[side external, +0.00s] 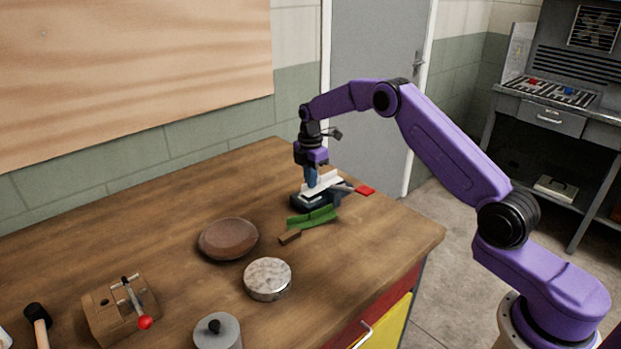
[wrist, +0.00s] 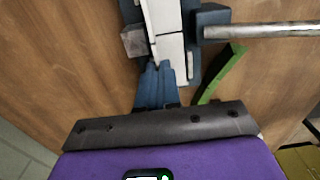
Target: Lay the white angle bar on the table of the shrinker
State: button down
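The white angle bar (side external: 324,184) is at the top of the dark blue shrinker (side external: 308,202), lying along it. I cannot tell whether it rests fully on the shrinker's table. In the wrist view the white bar (wrist: 166,22) runs from the top edge down to my blue fingertips. My gripper (side external: 312,184) points down at the bar; its fingers (wrist: 160,68) are close together and look shut on the bar's near end. The shrinker's body (wrist: 194,50) shows on both sides of the bar. Its lever with a red handle (side external: 364,190) sticks out to the right.
A green angle piece (side external: 313,217) and a small brown block (side external: 290,237) lie just in front of the shrinker. A brown round pad (side external: 228,239), a silver disc (side external: 268,279), a lidded grey pot (side external: 217,333) and a wooden block with a lever (side external: 122,308) stand nearer. The table behind is clear.

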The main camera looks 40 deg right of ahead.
jog(key=shift+f, duration=0.7)
dwell(0.5)
jog(key=c, duration=1.3)
grip_release()
jog(key=shift+o, duration=0.2)
notch_tip(320, 180, up, 17)
jog(key=s+a+r+m, duration=0.1)
jog(key=s+a+r, duration=0.2)
jog(key=s+a, duration=0.65)
jog(key=s+a+f+m, duration=0.1)
jog(key=s+a+m, duration=0.15)
jog(key=s, duration=1.05)
jog(key=s+a+f+m, duration=0.1)
jog(key=s+a, duration=0.3)
jog(key=s, duration=0.9)
jog(key=s+d+f, duration=0.2)
jog(key=s+d, duration=0.1)
jog(key=s, duration=0.3)
jog(key=s+d+f, duration=0.1)
jog(key=s+d, duration=0.2)
jog(key=s, duration=0.3)
jog(key=shift+s+d+f+m, duration=0.15)
jog(key=shift+s+f+m, duration=0.15)
jog(key=shift+f+m, duration=0.15)
